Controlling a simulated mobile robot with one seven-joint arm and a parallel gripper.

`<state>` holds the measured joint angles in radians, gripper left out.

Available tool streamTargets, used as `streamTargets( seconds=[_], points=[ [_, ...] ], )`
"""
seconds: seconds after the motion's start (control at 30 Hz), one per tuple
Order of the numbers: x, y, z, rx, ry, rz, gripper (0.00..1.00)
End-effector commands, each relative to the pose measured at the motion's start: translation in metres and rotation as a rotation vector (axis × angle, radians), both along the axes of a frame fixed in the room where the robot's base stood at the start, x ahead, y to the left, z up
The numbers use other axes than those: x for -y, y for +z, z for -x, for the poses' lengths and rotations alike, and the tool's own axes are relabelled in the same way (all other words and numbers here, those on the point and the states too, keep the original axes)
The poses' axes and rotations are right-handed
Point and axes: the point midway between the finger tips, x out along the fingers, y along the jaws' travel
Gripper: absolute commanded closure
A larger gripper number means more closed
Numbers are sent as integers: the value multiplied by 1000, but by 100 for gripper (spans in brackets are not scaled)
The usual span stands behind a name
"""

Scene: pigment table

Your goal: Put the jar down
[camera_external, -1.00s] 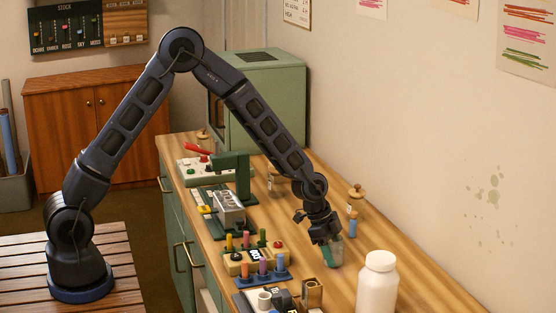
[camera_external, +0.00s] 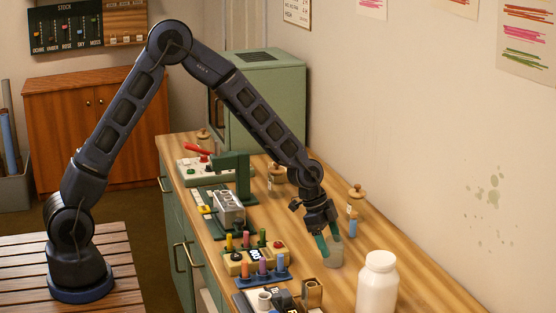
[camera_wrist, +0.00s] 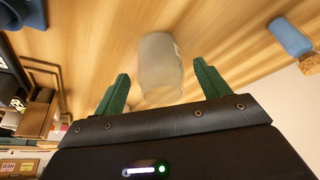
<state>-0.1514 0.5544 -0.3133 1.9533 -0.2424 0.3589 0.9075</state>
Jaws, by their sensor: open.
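The jar (camera_external: 334,254) is a pale, cloudy, see-through jar standing on the wooden worktop (camera_external: 415,283), between the device row and the large white bottle. It also shows in the wrist view (camera_wrist: 160,66), with a pale label on its side. My gripper (camera_external: 328,246) is just above and around the jar in the external view. Its two green fingers are spread, one on each side of the jar. In the wrist view my gripper (camera_wrist: 158,84) shows gaps between both fingers and the jar.
A large white bottle (camera_external: 377,285) stands close in front and to the right. A corked jar with blue content (camera_external: 352,225) stands behind. Bare worktop lies toward the wall.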

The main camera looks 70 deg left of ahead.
Motion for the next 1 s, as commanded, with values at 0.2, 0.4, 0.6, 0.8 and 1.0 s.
streamTargets(
  seconds=[0.2, 0.4, 0.6, 0.8, 1.0],
  points=[
    [-11, 39, 11, 3, 1, -1, 25],
    [-19, 64, 19, 2, 1, -1, 25],
    [-22, 77, 23, 2, 2, -2, 25],
    [-27, 106, 45, 1, 32, -22, 25],
    [-38, 155, 90, -6, 108, -56, 25]
  ],
)
